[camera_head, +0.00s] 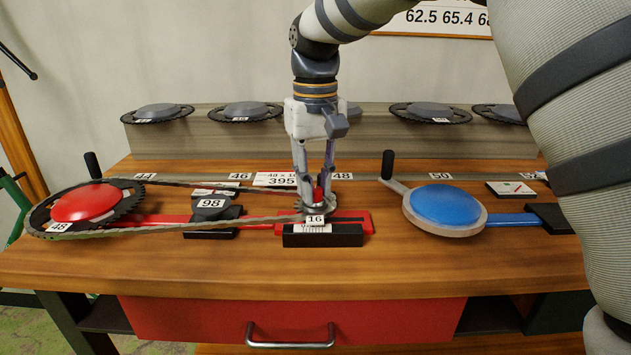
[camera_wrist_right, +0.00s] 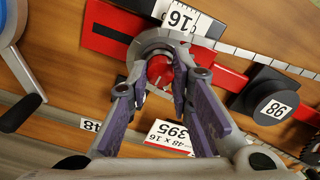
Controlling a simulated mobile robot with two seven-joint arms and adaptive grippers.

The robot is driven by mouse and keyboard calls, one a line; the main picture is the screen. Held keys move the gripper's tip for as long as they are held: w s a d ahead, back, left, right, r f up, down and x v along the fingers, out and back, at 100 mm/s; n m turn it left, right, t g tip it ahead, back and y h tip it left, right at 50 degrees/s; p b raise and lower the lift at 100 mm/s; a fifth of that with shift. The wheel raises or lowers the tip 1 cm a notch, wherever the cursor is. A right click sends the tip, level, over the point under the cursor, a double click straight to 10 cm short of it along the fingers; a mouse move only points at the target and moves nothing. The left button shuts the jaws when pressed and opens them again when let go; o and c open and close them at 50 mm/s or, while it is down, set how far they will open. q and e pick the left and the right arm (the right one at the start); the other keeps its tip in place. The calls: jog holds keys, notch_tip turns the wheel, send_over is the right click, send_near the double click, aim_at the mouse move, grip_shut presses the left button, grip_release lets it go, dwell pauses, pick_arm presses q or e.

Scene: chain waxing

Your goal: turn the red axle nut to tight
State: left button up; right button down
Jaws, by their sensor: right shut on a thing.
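The red axle nut (camera_head: 318,193) stands at the small sprocket marked 16 (camera_head: 303,206), on the red rail. It also shows in the right wrist view (camera_wrist_right: 159,71) between the fingertips. My right gripper (camera_head: 315,190) points straight down over the sprocket, and its fingers are shut on the nut. In the right wrist view my right gripper (camera_wrist_right: 157,82) has a finger on each side of the nut. The fingers partly hide the nut, and whether it is tight cannot be told. My left gripper is not in view.
A chain (camera_head: 215,223) loops from the sprocket to a large chainring with a red hub (camera_head: 85,203) at left. A black weight marked 98 (camera_head: 212,208) stands between them. A blue disc with a crank (camera_head: 445,204) is at right. Spare chainrings (camera_head: 430,112) line the back shelf.

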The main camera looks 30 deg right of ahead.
aim_at(315, 188)
jog(key=shift+m, duration=0.6)
jog(key=c, duration=1.4)
grip_release()
notch_tip(315, 188, up, 12)
